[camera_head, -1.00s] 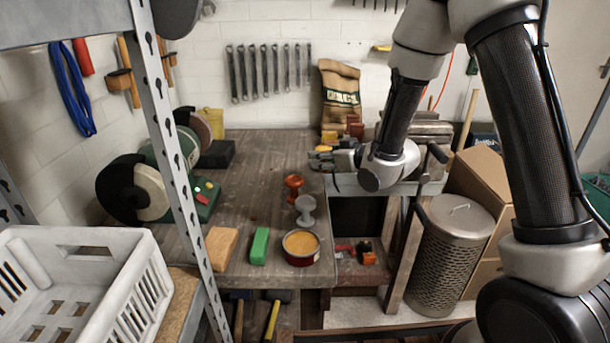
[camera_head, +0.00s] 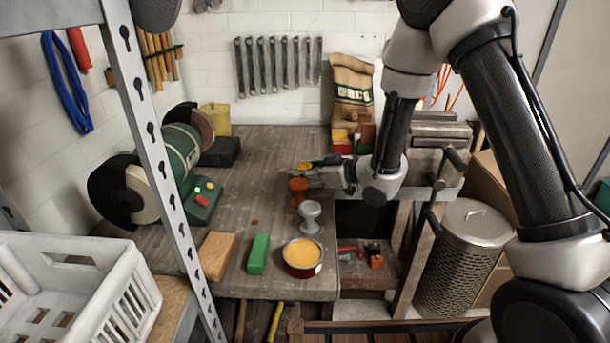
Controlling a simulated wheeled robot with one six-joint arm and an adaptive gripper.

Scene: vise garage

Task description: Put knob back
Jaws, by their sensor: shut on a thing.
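My gripper (camera_head: 306,174) points left over the workbench, just behind the red knob. It is shut on a small yellow-orange thing (camera_head: 304,165), perhaps a knob; the fingers hide most of it. The red knob (camera_head: 298,190) stands upright on the bench, and a grey knob (camera_head: 310,217) of like shape stands in front of it. The gripper is very close to the red knob in the picture; I cannot tell whether they touch.
An open tin (camera_head: 302,256), a green block (camera_head: 258,254) and a tan block (camera_head: 217,255) lie along the bench's front. A bench grinder (camera_head: 176,160) stands left. A vise (camera_head: 436,135) is on the right. The middle bench (camera_head: 245,185) is clear.

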